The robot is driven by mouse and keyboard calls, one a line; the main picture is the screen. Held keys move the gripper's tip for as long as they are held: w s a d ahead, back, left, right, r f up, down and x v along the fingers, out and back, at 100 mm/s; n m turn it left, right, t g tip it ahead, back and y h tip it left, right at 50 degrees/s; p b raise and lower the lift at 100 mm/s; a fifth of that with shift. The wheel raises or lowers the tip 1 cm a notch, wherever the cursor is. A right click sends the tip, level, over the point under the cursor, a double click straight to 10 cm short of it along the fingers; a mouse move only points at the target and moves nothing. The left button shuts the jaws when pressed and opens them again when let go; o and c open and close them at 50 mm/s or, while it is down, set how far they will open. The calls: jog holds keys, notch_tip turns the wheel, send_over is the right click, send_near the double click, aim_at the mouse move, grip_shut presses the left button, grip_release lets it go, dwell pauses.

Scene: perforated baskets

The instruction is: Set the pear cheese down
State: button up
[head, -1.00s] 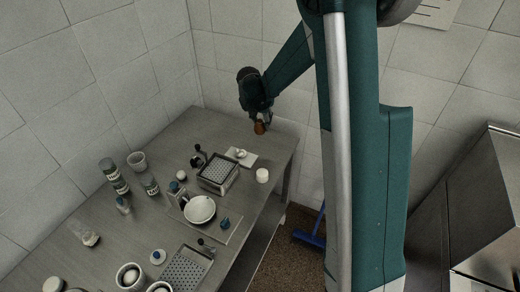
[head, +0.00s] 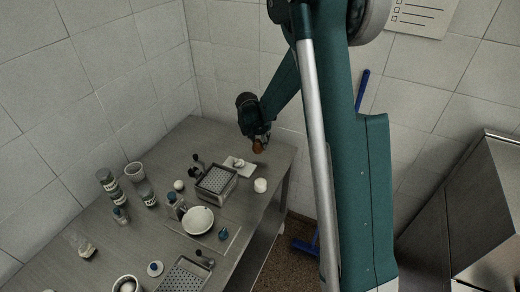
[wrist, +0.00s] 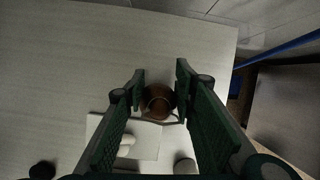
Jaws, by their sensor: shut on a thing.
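The pear cheese (head: 258,146) is a small brown-orange round piece. My gripper (head: 256,134) is shut on it near the far right end of the grey table (head: 185,140). In the wrist view the pear cheese (wrist: 158,101) sits between the two fingers of my gripper (wrist: 160,82). It is just beyond the far edge of a white board (wrist: 148,143) in that view. I cannot tell whether its underside touches the table. In the head view the white board (head: 247,170) lies just below and left of it, with a small white piece (head: 238,162) on it.
A white cylinder (head: 260,185) stands near the board, close to the table's right edge. A perforated basket (head: 216,184), a white bowl (head: 198,220) and several jars crowd the nearer table. The table's far end behind my gripper is bare.

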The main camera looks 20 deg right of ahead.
aim_at(256, 147)
jog(key=shift+f, duration=0.2)
jog(key=shift+f, duration=1.85)
jog(key=shift+f, duration=0.15)
jog(key=o, duration=1.3)
jog(key=shift+o, duration=0.2)
jog(key=shift+r, duration=0.2)
jog(key=shift+v, duration=5.85)
jog(key=shift+r, duration=0.15)
jog(key=shift+s+r, duration=0.1)
